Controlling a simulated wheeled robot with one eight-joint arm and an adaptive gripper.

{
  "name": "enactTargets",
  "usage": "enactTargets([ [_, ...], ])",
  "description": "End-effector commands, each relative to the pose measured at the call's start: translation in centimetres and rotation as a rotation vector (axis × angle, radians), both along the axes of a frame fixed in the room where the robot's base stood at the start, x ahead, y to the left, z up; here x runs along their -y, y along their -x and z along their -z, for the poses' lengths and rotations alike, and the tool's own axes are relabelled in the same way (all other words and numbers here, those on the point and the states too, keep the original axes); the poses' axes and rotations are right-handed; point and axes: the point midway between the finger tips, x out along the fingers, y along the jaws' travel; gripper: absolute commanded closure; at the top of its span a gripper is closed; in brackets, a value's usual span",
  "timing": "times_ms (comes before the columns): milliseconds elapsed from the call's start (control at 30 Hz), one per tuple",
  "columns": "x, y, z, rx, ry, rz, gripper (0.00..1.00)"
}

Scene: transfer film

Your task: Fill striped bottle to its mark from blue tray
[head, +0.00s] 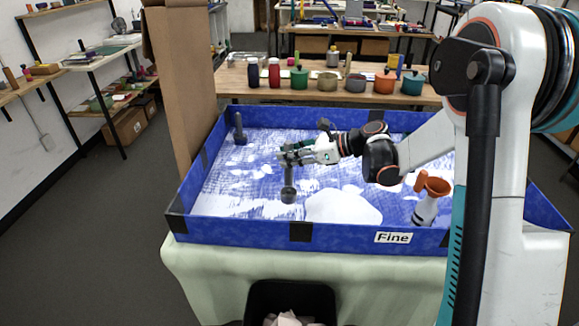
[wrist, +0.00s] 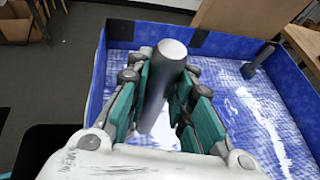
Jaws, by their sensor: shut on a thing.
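The blue tray (head: 340,236), labelled "Fine", holds a thin spread of white material with a larger white heap (head: 342,207) near its front wall. My gripper (head: 289,157) is over the tray's middle, shut on a dark grey scoop-like tool (head: 288,190) that hangs down with a rounded end low over the white material, left of the heap. The wrist view shows the tool's grey shaft (wrist: 163,75) between the fingers (wrist: 160,95).
A second dark grey upright tool (head: 240,130) stands in the tray's back left corner. A brown cardboard panel (head: 185,80) rises beside the tray's left wall. A wooden table (head: 325,96) with several coloured pots stands behind. A black bin (head: 290,290) is in front.

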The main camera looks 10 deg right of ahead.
Motion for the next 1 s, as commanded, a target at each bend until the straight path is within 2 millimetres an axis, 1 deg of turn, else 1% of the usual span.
enactTargets([
  [33, 0.0, 0.0, -1.1, 0.000, 0.000, 0.000, 1.00],
  [100, 0.0, 0.0, -2.0, 0.000, 0.000, 0.000, 1.00],
  [233, 0.0, 0.0, -3.1, 0.000, 0.000, 0.000, 1.00],
  [367, 0.7, -0.3, -3.2, -0.002, 0.002, 0.026, 1.00],
  [467, 2.5, -1.0, -2.2, -0.007, 0.007, 0.094, 1.00],
  [567, 5.5, -2.0, -0.4, -0.014, 0.011, 0.207, 1.00],
  [667, 9.3, -2.9, 1.5, -0.018, 0.015, 0.343, 1.00],
  [700, 10.8, -3.2, 2.2, -0.019, 0.015, 0.396, 1.00],
  [767, 13.0, -3.4, 3.1, -0.019, 0.014, 0.475, 1.00],
  [800, 14.5, -3.5, 3.7, -0.017, 0.013, 0.525, 1.00],
  [900, 17.7, -3.6, 4.9, -0.013, 0.009, 0.631, 1.00],
  [1000, 20.1, -3.4, 5.6, -0.008, 0.004, 0.711, 1.00],
])
